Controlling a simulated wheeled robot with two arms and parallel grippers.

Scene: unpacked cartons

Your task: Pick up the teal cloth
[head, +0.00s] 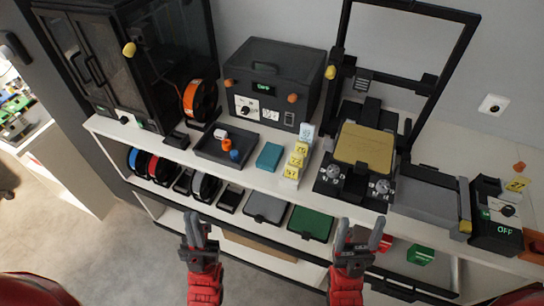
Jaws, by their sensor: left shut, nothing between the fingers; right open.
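The teal cloth (269,156) lies as a small flat folded block on the white upper shelf, between a dark tray (226,152) and a row of small yellow number tags (297,162). My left gripper (196,226) is shut and empty, below and left of the cloth in the picture, in front of the shelf. My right gripper (360,232) is open and empty, below and right of the cloth, also in front of the shelf. Neither gripper touches the cloth.
A black box machine (275,80) stands behind the cloth. A printer with a gold plate (364,147) stands to its right. An orange spool (200,99) and an enclosed printer (130,60) are at left. Spools and flat plates fill the lower shelf (245,210).

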